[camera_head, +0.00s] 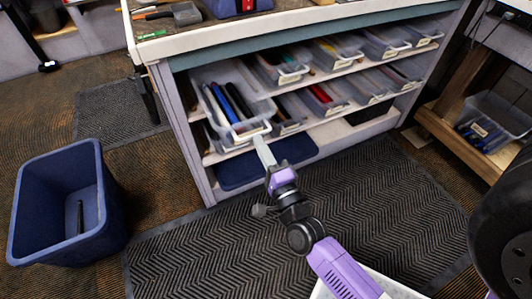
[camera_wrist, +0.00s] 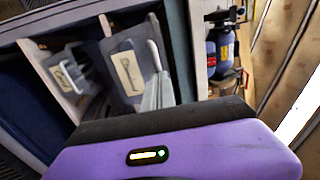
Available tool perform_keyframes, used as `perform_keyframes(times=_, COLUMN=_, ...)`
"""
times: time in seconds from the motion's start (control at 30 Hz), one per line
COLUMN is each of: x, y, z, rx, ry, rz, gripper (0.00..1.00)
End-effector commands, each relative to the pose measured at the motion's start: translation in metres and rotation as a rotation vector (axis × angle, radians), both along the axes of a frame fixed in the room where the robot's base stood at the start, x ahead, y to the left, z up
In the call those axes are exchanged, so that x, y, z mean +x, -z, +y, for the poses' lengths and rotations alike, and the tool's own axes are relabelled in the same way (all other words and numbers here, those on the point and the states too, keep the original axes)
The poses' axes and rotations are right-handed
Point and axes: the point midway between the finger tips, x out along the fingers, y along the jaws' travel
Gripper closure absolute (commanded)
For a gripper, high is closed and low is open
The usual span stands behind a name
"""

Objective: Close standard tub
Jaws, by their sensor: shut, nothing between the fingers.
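A clear tub (camera_head: 240,130) holding dark blue and black grips sticks out of the left end of the upper shelf, past the shelf edge. I take it to be the standard tub; its label is too small to read in the head view. My gripper (camera_head: 264,150) is shut and empty, its tip at the tub's front handle; whether they touch I cannot tell. In the wrist view my gripper's grey fingers (camera_wrist: 157,92) stand close beside a labelled tub front (camera_wrist: 125,72). Another labelled tub front (camera_wrist: 68,75) is left of it there.
Several other clear tubs (camera_head: 281,68) sit in rows on the shelves under the workbench (camera_head: 230,30). A blue bin (camera_head: 45,200) stands on the floor at left. A wooden rack (camera_head: 462,145) with a tub (camera_head: 495,122) is at right. The dark mat (camera_head: 400,200) before the shelves is mostly clear.

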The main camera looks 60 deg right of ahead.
Motion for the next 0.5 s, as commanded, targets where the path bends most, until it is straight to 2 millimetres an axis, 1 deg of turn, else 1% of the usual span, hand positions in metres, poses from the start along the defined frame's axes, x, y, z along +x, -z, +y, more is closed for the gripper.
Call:
perform_keyframes(times=0.03, x=0.01, y=-0.002, z=-0.007, rx=-0.002, ry=0.001, rz=-0.003, gripper=1.0)
perform_keyframes(times=0.5, x=0.11, y=0.0, z=-0.074, rx=-0.002, ry=0.001, rz=-0.005, gripper=1.0)
